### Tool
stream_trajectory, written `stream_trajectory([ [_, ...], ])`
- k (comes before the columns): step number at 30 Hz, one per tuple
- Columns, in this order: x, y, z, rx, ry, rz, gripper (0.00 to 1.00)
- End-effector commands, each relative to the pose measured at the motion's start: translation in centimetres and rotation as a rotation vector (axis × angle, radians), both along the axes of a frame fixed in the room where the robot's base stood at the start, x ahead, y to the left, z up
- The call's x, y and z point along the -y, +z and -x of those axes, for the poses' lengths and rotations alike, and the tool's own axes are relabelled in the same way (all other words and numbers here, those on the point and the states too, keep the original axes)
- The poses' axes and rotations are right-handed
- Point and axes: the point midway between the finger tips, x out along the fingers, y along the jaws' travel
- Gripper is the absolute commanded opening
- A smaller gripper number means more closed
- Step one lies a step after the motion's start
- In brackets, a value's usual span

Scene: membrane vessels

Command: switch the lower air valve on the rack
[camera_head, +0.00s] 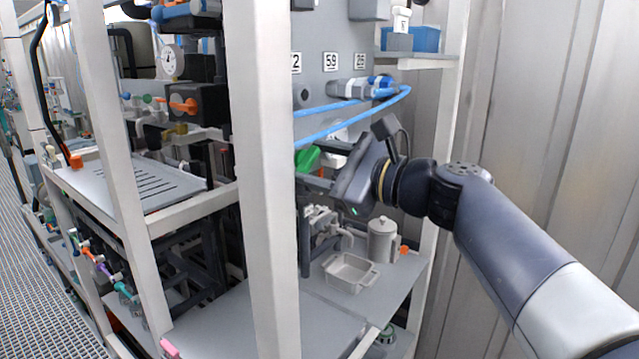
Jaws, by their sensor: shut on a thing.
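My gripper (318,168) reaches in from the right, behind the white front post of the rack (265,180). Its fingers point left and are shut on a green handle (307,158), which I take to be that of the lower air valve. The valve's body is hidden behind my gripper and the post, so I cannot tell which way it is turned. A blue air hose (340,129) runs just above the gripper. Higher up, a grey fitting with blue ends (362,88) sits on the grey panel (320,40).
Below my gripper, a shelf (408,285) holds a light grey tray (349,272) and a lidded canister (382,240). The post stands close on the left. A corrugated wall (540,120) lies behind my arm. Upper left are a gauge (172,61) and an orange-handled valve (184,106).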

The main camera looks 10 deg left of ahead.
Motion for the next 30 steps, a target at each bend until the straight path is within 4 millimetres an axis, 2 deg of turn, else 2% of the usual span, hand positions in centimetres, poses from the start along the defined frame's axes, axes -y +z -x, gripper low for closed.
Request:
stream_trajectory([
  [1, 0.01, -0.58, 0.01, 0.042, 0.0, 0.016, 0.24],
  [18, -0.01, -0.37, 0.03, 0.499, 0.001, 0.207, 0.24],
  [30, -0.01, -0.19, -0.02, 0.652, 0.001, 0.272, 0.24],
])
